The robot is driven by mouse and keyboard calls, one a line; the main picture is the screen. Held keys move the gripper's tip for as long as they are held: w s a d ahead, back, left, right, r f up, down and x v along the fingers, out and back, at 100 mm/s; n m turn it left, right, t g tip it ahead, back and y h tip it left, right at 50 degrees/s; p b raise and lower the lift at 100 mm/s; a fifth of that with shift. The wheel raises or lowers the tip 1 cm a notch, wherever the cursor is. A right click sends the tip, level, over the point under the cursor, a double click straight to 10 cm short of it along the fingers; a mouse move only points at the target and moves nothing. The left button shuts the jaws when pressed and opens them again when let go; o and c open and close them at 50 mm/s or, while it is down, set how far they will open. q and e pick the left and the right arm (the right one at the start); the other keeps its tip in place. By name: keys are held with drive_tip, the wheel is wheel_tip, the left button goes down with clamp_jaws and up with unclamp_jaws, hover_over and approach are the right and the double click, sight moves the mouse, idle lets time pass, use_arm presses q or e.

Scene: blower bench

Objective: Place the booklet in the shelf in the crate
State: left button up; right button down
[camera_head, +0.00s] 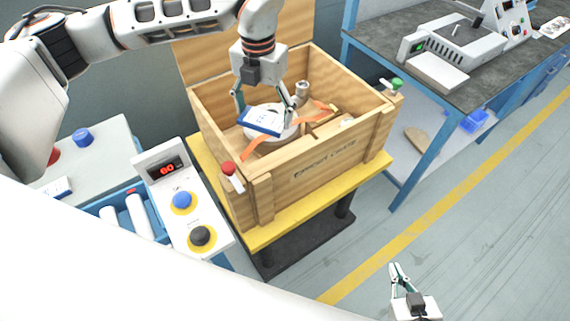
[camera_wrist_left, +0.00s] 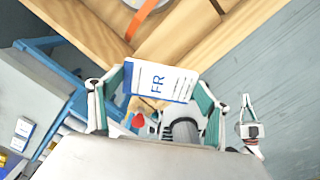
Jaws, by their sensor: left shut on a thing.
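The booklet (camera_head: 262,121) is white and blue. My left gripper (camera_head: 265,107) is shut on it, with one finger at each side, over the open wooden crate (camera_head: 325,165). In the left wrist view the booklet (camera_wrist_left: 159,82) shows the letters FR between the fingertips. The crate holds a white round part, orange straps (camera_head: 258,147) and a metal cylinder (camera_head: 302,90). Wooden bars stand inside at the right; I cannot tell which part is the shelf. My right gripper (camera_head: 402,275) is low at the bottom right, away from the crate, and appears empty.
The crate stands on a yellow-edged table (camera_head: 262,238), its lid (camera_head: 240,40) raised at the back. A red-capped part (camera_head: 230,172) and a green-capped part (camera_head: 396,86) sit at its corners. A control box (camera_head: 182,195) stands left, a grey bench (camera_head: 440,60) right.

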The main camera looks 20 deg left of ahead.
use_arm(q)
drive_tip(key=n, duration=0.4)
drive_tip(key=w+n, duration=0.1)
drive_tip(key=n, duration=0.2)
drive_tip(key=shift+d+f, duration=0.25)
drive_tip(key=shift+d, duration=0.1)
drive_tip(key=n, duration=0.4)
drive_tip(key=shift+w+d+f, duration=0.15)
drive_tip(key=shift+d, duration=0.05)
drive_tip(key=n, duration=0.4)
drive_tip(key=shift+w+d+f+n, duration=0.2)
drive_tip(key=shift+w+n, duration=0.05)
drive_tip(key=shift+n, duration=0.05)
wheel_tip(320, 180, down, 15)
drive_tip(key=shift+r, duration=0.1)
drive_tip(key=shift+f, duration=2.55)
drive_tip(key=shift+f, duration=0.2)
drive_tip(key=o, duration=1.1)
